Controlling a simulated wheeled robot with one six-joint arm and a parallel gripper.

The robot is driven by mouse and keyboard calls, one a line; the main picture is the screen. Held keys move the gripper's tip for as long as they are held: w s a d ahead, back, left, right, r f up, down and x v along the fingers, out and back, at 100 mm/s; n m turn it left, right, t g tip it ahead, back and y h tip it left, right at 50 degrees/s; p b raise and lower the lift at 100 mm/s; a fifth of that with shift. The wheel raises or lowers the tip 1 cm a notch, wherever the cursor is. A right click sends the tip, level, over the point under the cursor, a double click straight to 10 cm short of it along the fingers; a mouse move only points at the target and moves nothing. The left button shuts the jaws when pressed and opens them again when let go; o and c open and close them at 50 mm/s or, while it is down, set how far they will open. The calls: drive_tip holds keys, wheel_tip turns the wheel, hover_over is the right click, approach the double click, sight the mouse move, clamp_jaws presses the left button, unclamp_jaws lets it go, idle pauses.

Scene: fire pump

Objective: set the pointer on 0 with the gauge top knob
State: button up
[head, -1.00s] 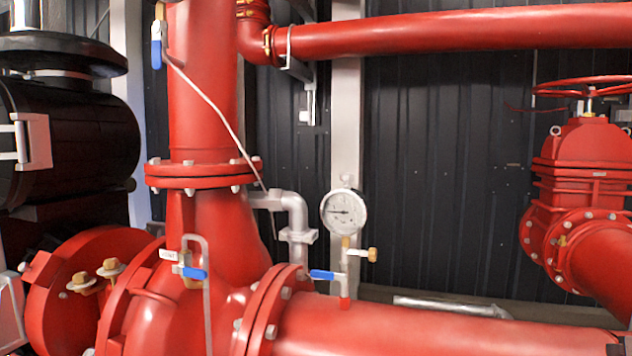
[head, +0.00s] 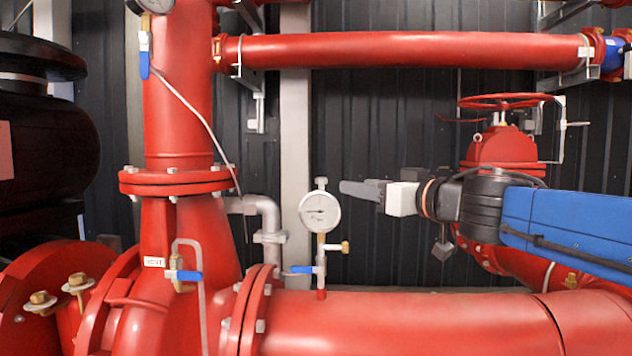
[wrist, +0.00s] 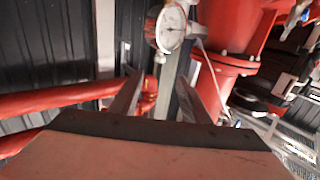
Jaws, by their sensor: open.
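The round white pressure gauge (head: 320,212) stands on a thin stem above the large red horizontal pipe in the head view. Its small grey top knob (head: 321,183) sits just above the dial. The dark pointer lies about level across the left part of the dial; its exact reading is too small to tell. My gripper (head: 352,189) is open and empty, just right of the knob and apparently apart from it. In the wrist view the gauge (wrist: 171,28) shows beyond and above my two fingers (wrist: 158,98); the picture there is turned and blurred.
A blue-handled valve (head: 302,269) and a brass fitting (head: 336,247) are on the stem below the gauge. A grey bent pipe (head: 268,215) stands close at left. A red gate valve (head: 502,145) is behind my arm. Dark wall panels are behind the gauge.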

sight(325, 180)
drive_tip(key=x, duration=1.5)
drive_tip(key=shift+w+a, duration=0.1)
drive_tip(key=shift+w, duration=0.2)
drive_tip(key=c, duration=1.1)
